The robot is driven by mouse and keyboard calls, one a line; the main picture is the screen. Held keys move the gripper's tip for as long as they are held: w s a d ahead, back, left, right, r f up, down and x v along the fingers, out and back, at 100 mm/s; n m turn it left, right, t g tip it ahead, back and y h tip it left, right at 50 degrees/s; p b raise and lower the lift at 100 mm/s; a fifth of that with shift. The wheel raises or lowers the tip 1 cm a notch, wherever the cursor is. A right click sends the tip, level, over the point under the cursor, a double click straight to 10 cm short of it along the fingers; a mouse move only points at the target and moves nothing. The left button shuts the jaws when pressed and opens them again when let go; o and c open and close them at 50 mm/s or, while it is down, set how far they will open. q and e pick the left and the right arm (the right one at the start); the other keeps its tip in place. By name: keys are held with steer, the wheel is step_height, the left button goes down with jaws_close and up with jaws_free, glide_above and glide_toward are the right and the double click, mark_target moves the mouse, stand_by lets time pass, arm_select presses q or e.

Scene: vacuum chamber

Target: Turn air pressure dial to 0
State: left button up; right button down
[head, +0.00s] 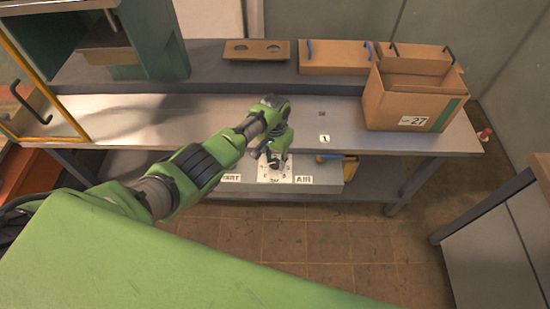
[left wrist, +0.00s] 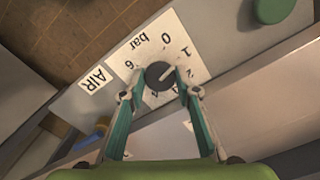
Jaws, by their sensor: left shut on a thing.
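The air pressure dial is a dark round knob (left wrist: 159,76) on a white plate (left wrist: 147,47) marked "bar", with numbers including 0, 1 and 6. Its light pointer line slants up and right in the left wrist view, towards the side of the 1. The "AIR" label (left wrist: 95,79) is beside the plate. My left gripper (left wrist: 158,84) has its two fingers on either side of the knob, shut on it. In the head view the left gripper (head: 275,160) reaches down to the plate (head: 272,176) on the bench front and hides most of the knob. My right gripper is not in view.
The plate is on a grey panel under the bench top (head: 345,120). A cardboard box (head: 400,100) labelled 27 stands on the bench at right. A green round thing (left wrist: 272,10) is near the plate. A grey cabinet (head: 500,240) is at lower right. The tiled floor in front is clear.

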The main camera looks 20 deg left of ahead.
mark_target(275, 163)
arm_select(q)
steer(key=n+p, duration=0.1)
steer(key=n, duration=0.5)
steer(key=shift+w, duration=0.1)
stand_by(0.6)
steer(key=o, duration=1)
steer(key=shift+r, duration=0.1)
steer(key=shift+o, duration=0.6)
step_height(275, 163, up, 12)
